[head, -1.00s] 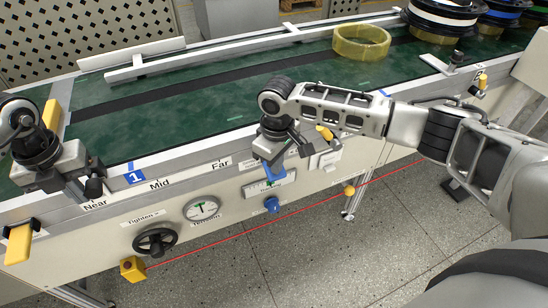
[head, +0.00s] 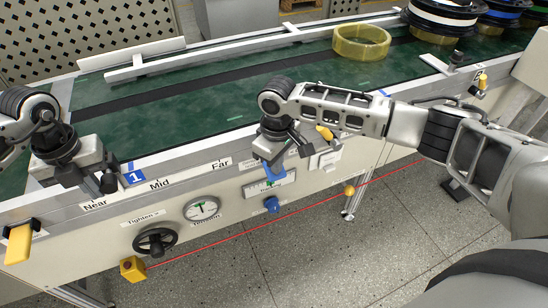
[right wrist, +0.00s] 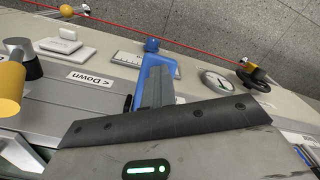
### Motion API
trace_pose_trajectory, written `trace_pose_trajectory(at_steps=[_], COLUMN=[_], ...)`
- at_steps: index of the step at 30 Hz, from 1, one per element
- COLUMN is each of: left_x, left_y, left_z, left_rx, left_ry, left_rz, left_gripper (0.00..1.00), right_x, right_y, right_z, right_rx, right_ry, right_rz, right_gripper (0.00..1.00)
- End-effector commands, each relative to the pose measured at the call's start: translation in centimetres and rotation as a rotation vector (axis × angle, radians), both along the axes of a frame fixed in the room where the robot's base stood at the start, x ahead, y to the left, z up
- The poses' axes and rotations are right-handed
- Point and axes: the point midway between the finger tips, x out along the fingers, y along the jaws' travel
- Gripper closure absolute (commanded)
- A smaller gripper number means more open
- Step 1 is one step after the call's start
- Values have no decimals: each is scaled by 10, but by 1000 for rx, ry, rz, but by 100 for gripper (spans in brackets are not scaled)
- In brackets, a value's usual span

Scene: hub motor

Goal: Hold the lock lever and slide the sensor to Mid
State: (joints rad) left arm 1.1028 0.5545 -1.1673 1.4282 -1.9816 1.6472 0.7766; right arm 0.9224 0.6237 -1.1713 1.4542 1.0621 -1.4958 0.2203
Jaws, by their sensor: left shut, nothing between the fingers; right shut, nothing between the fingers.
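The Near, Mid and Far labels (head: 160,184) run along the conveyor's front rail. My left gripper (head: 108,184) is shut and empty at the rail, above the space between Near and Mid, just left of a blue "1" plate (head: 135,177). I cannot make out the sensor; the left gripper may hide it. My right gripper (head: 300,146) is shut and empty at the rail, right of Far. A blue lever-like part (head: 270,172) shows below it, and also in the right wrist view (right wrist: 155,66) beside the dark fingers. I cannot tell whether they touch.
A handwheel (head: 155,242), a round gauge (head: 202,208) and a blue knob (head: 271,204) sit on the front panel. A red cord (head: 230,233) runs below from a yellow box (head: 132,269). A yellow ring (head: 361,42) lies on the green belt (head: 215,95).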

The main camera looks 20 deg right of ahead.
Motion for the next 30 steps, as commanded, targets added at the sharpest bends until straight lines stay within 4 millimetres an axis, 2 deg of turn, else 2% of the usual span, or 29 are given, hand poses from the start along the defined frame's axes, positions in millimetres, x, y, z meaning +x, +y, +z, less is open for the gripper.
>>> trace_pose_trajectory(at_steps=[1,8,23,30], left_x=[0,0,0,0], left_y=[0,-5,-29,-30], left_z=[-1,-1,-1,-1], left_rx=[-1,-1,-1,-1], left_ry=[-1,-1,0,0], left_rz=[0,-1,-1,0], left_gripper=[100,100,100,100], right_x=[-3,-3,-3,-3], right_y=[-1,-1,-1,-1], right_z=[-7,-7,-7,-7], right_rx=[-4,-4,-4,-4], right_ry=[8,8,8,8], right_rz=[0,0,0,0], right_gripper=[100,100,100,100])
